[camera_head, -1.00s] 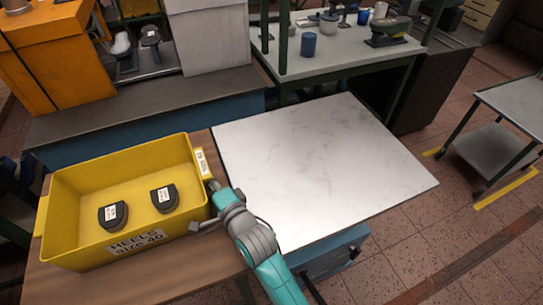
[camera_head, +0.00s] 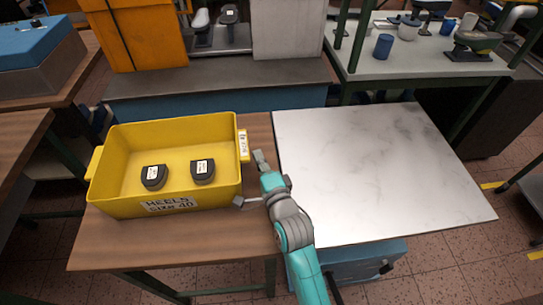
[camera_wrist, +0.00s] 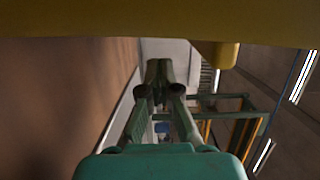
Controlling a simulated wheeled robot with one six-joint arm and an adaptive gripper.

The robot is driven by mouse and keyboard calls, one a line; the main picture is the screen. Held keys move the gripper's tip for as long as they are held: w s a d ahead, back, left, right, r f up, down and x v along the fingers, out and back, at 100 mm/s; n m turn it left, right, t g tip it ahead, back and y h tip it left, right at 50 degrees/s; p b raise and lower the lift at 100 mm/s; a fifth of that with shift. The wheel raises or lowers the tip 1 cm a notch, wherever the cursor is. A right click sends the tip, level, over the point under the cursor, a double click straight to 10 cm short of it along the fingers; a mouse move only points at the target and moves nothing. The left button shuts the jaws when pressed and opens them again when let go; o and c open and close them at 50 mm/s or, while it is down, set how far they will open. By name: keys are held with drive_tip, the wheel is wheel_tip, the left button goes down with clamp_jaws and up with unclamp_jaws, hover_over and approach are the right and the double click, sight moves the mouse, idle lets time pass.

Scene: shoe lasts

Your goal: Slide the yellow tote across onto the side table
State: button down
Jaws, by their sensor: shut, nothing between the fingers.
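The yellow tote (camera_head: 110,195) stands on the brown wooden table (camera_head: 150,240), left of the side table with the white marble top (camera_head: 385,170). It holds two dark heel pieces (camera_head: 153,177) and (camera_head: 203,171) with white labels. A front label reads "HEELS SIZE 40". My gripper (camera_head: 260,158) is just right of the tote's right-end handle, over the strip of wood beside the marble edge. Its fingers are shut and empty. In the wrist view the shut fingers (camera_wrist: 158,72) show below the yellow tote wall (camera_wrist: 130,22). I cannot tell whether they touch the tote.
The marble top is clear and adjoins the wooden table's right edge. Behind stand a dark-topped blue bench (camera_head: 220,80) and a grey table (camera_head: 420,65) with a blue cup (camera_head: 384,46) and tools. A wooden table with a blue-topped box (camera_head: 40,50) is at far left.

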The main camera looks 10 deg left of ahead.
drive_tip(key=v, duration=1)
drive_tip(key=shift+d+r, duration=0.1)
drive_tip(key=shift+d, duration=0.05)
